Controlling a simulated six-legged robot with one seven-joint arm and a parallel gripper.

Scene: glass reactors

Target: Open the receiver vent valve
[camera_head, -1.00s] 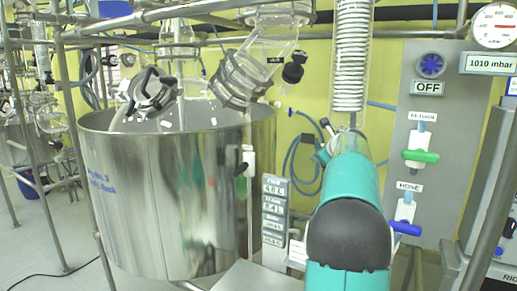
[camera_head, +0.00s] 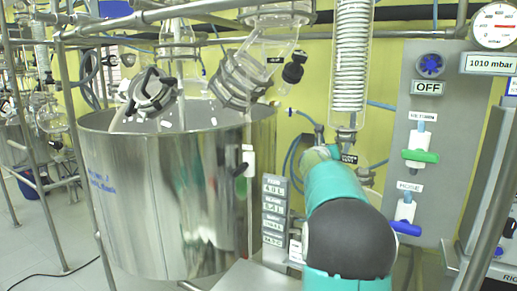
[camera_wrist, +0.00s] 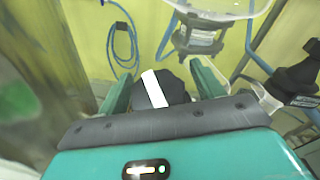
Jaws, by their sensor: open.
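In the wrist view my gripper (camera_wrist: 160,90) has its two teal fingers apart. A dark rounded knob with a white stripe (camera_wrist: 146,90) sits between them, partly hidden by the gripper's dark front bar. I cannot tell whether the fingers touch it. It looks like a valve handle, but no label on it is readable there. In the head view my teal arm covers the gripper and most of this spot. A small label (camera_head: 349,158) shows just past the arm, below the glass coil condenser (camera_head: 351,60); its text is blurred.
A dark valve body (camera_wrist: 300,78) is close on the right in the wrist view, with a clamped glass outlet (camera_wrist: 198,40) above. A steel bath (camera_head: 170,200) stands left of my arm. A grey panel with green (camera_head: 421,156) and blue (camera_head: 406,228) handles is on the right.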

